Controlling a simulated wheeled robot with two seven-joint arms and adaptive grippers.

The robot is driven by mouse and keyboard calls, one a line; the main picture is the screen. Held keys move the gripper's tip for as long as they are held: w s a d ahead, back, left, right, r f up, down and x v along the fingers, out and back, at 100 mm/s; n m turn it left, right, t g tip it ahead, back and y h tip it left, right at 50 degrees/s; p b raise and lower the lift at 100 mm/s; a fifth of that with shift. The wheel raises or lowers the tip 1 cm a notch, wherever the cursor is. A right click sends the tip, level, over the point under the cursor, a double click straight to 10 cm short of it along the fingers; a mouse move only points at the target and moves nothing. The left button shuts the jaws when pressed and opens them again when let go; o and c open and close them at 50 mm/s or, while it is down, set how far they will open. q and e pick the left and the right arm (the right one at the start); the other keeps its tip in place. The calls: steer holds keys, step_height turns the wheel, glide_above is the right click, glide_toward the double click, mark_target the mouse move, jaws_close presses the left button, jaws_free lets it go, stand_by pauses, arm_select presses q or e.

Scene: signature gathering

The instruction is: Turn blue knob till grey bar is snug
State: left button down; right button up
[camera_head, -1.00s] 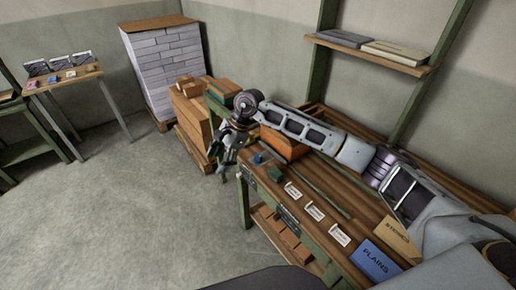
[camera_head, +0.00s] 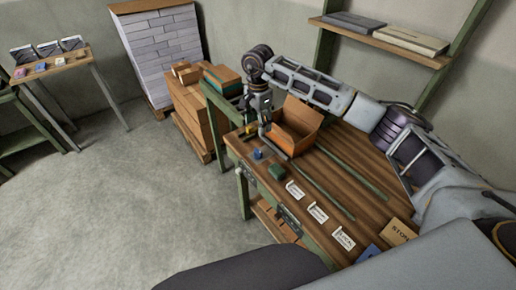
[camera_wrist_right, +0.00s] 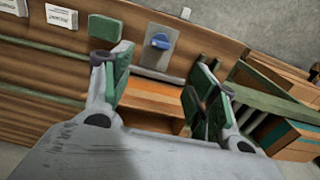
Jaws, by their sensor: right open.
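The blue knob (camera_head: 257,154) is near the left corner of the wooden workbench (camera_head: 318,172). In the right wrist view the blue knob (camera_wrist_right: 161,41) sits on a grey metal plate (camera_wrist_right: 155,60). My right gripper (camera_head: 259,128) hangs fingers down above the bench's far left end, beyond the knob and beside the open orange box. In its wrist view the green-padded fingers (camera_wrist_right: 158,72) are spread with nothing between them; the knob lies ahead of them, apart. My left gripper is out of view.
An open orange box (camera_head: 295,127) stands close to the right gripper. A green block (camera_head: 277,172) and white cards (camera_head: 317,212) lie along the front edge. Stacked cartons (camera_head: 193,107) stand beyond the bench's left end. The floor at left is clear.

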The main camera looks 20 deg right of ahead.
mark_target(258, 150)
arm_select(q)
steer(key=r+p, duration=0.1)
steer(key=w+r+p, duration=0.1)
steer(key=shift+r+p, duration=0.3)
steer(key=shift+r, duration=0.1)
arm_select(e)
step_height(258, 150, down, 14)
steer(key=shift+r, duration=0.1)
stand_by(0.4)
steer(key=c, duration=1)
